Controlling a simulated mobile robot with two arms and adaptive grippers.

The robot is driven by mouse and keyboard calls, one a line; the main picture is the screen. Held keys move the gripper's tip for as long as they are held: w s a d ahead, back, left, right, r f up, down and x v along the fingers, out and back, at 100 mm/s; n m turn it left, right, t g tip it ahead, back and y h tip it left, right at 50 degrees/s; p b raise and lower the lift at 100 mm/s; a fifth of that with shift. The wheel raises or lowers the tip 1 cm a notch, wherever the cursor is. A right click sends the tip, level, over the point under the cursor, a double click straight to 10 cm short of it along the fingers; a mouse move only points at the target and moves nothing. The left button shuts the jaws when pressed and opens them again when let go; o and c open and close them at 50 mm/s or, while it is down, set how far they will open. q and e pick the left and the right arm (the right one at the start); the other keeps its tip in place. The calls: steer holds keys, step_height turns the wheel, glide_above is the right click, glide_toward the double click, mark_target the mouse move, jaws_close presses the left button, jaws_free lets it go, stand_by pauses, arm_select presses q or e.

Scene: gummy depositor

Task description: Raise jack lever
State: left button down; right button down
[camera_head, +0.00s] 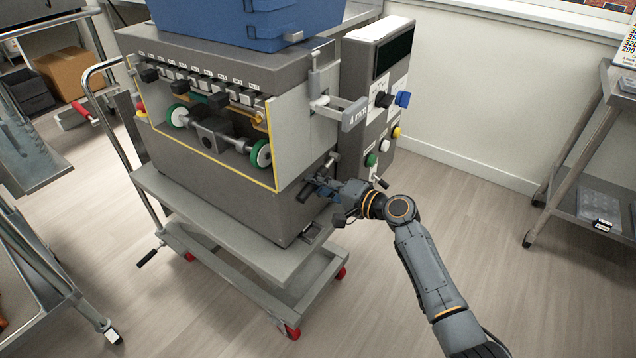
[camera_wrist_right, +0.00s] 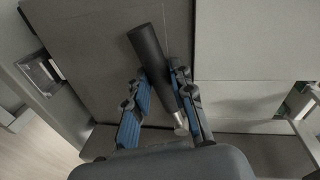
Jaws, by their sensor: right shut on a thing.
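The jack lever shows in the right wrist view as a dark round handle (camera_wrist_right: 148,52) with a bright metal end, slanting between my fingers. My right gripper (camera_head: 318,187) is at the right side of the grey depositor machine (camera_head: 215,180), low down near its edge. In the wrist view its blue-padded fingers (camera_wrist_right: 158,85) stand on both sides of the handle and it is shut on it. In the head view the gripper and arm hide much of the lever. My left gripper is not in view.
A control box (camera_head: 378,85) with knobs and buttons stands just above my right gripper. A shelf rack (camera_head: 588,205) stands at right. The floor between is clear.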

steer(key=shift+s+d+f, duration=0.1)
steer(key=shift+s+f, duration=0.05)
steer(key=shift+f, duration=0.35)
steer(key=c, duration=1.1)
jaws_free()
steer(key=shift+d, duration=0.1)
steer(key=shift+c, duration=0.2)
steer(key=shift+r, duration=0.3)
steer(key=v, duration=1.2)
steer(key=shift+c, duration=0.4)
